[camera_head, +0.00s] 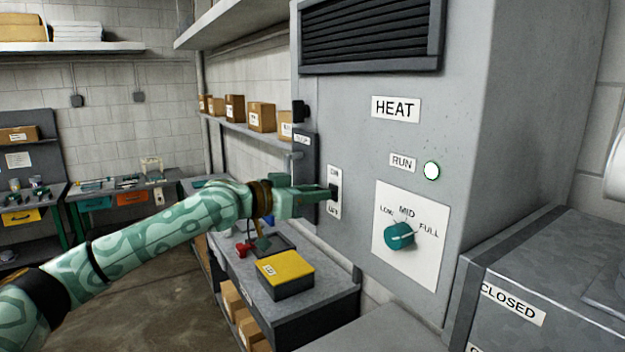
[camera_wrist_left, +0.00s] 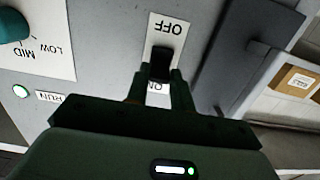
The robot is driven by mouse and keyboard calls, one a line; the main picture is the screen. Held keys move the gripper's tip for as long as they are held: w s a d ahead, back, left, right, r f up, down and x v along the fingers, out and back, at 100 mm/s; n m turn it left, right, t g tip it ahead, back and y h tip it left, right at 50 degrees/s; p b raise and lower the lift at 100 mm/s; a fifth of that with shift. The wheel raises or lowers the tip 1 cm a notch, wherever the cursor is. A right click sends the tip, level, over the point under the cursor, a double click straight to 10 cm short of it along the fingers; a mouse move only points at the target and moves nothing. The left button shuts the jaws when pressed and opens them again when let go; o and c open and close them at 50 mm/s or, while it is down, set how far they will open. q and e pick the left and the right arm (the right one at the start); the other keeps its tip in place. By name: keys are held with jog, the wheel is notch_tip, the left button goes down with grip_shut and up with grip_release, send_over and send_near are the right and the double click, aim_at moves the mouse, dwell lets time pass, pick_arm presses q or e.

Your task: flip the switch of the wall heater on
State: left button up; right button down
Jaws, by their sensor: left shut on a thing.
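The wall heater (camera_head: 465,130) is a large grey cabinet with a dark louvre and a HEAT label. Its switch plate (camera_head: 334,211) is white, with ON at the top and OFF at the bottom. My left gripper (camera_head: 332,192) reaches the plate from the left and is shut on the black switch lever (camera_wrist_left: 160,66). The left wrist view shows the plate (camera_wrist_left: 167,27) upside down, with the fingers (camera_wrist_left: 160,88) at the lever and partly covering ON. The fingers hide which way the lever leans. The round RUN lamp (camera_head: 432,171) looks white with a green rim. My right gripper is not in view.
A teal knob (camera_head: 399,236) sits on a LOW/MID/FULL dial plate right of the switch. A yellow-topped box (camera_head: 285,272) stands on the grey bench below my left arm. A grey duct box marked CLOSED (camera_head: 540,285) is at the right. Cartons (camera_head: 262,117) line the wall shelf.

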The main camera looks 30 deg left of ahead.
pick_arm(q)
jog(key=shift+r, duration=0.1)
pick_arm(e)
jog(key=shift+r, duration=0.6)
pick_arm(q)
jog(key=o, duration=1)
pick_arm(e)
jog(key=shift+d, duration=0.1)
pick_arm(q)
jog(key=b+v, duration=0.3)
jog(key=v, duration=0.2)
jog(key=b+v, duration=0.2)
jog(key=v, duration=0.4)
jog(key=b+v, duration=0.3)
jog(key=v, duration=0.2)
jog(key=shift+s+r+b, duration=0.1)
jog(key=shift+r+b, duration=0.2)
jog(key=shift+r, duration=0.05)
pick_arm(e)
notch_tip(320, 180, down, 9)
pick_arm(q)
jog(key=shift+a+y, duration=0.1)
jog(key=shift+y, duration=0.2)
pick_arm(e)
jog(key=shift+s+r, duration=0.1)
